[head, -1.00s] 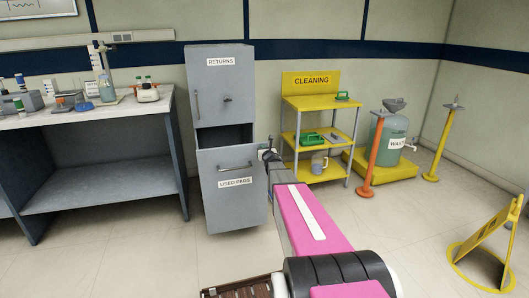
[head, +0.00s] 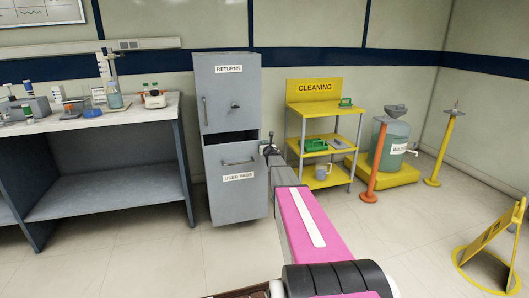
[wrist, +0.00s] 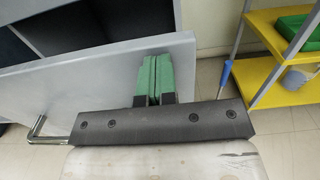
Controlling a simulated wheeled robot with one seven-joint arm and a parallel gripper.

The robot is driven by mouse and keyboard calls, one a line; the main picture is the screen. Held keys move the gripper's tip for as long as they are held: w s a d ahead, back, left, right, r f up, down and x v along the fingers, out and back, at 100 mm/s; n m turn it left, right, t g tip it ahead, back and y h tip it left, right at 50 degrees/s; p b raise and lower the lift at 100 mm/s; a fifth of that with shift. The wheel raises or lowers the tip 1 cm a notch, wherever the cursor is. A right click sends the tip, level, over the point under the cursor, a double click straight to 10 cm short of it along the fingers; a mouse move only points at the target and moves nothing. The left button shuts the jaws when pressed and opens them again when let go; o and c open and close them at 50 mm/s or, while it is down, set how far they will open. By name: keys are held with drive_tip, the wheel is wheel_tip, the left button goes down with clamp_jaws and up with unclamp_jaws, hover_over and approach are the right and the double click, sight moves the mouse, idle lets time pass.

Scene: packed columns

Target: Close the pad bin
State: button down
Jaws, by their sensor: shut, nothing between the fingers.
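The pad bin (head: 237,200) is the lower grey front of the tall cabinet, labelled USED PADS, with a bar handle. Its top leans out a little, leaving a narrow dark gap above it. In the wrist view its grey front panel (wrist: 95,88) crosses the picture, with the dark inside behind it and the handle at the left. My gripper (head: 268,149) is at the bin's upper right corner. In the wrist view its green fingers (wrist: 154,78) are shut together over the panel near its right end, holding nothing. Whether they touch it is unclear.
The upper RETURNS door (head: 230,100) is shut. A yellow cleaning cart (head: 315,108) stands close on the right. An orange post (head: 370,165) and a yellow floor sign (head: 490,240) are farther right. A lab bench (head: 105,118) stands to the left.

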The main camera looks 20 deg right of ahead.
drive_tip(key=w, duration=1.6)
drive_tip(key=shift+w, duration=0.25)
drive_tip(key=shift+w+r, duration=0.1)
drive_tip(key=shift+w, duration=0.1)
drive_tip(key=shift+s+d, duration=0.1)
drive_tip(key=shift+s, duration=0.05)
drive_tip(key=s, duration=1.5)
drive_tip(key=s+a+f+m+g, duration=0.4)
drive_tip(key=s+m, duration=0.8)
drive_tip(key=s, duration=0.7)
drive_tip(key=s+a+f+m+g, duration=0.3)
drive_tip(key=s+a+m+g, duration=0.5)
drive_tip(key=s, duration=1.2)
drive_tip(key=s+a+f+m+g, duration=0.4)
drive_tip(key=s+a+m+g, duration=0.2)
drive_tip(key=s+a+m, duration=0.5)
drive_tip(key=s+m, duration=0.5)
drive_tip(key=s, duration=0.4)
drive_tip(key=shift+s+a+f, duration=0.2)
drive_tip(key=shift+a+f, duration=0.05)
drive_tip(key=shift+f, duration=0.1)
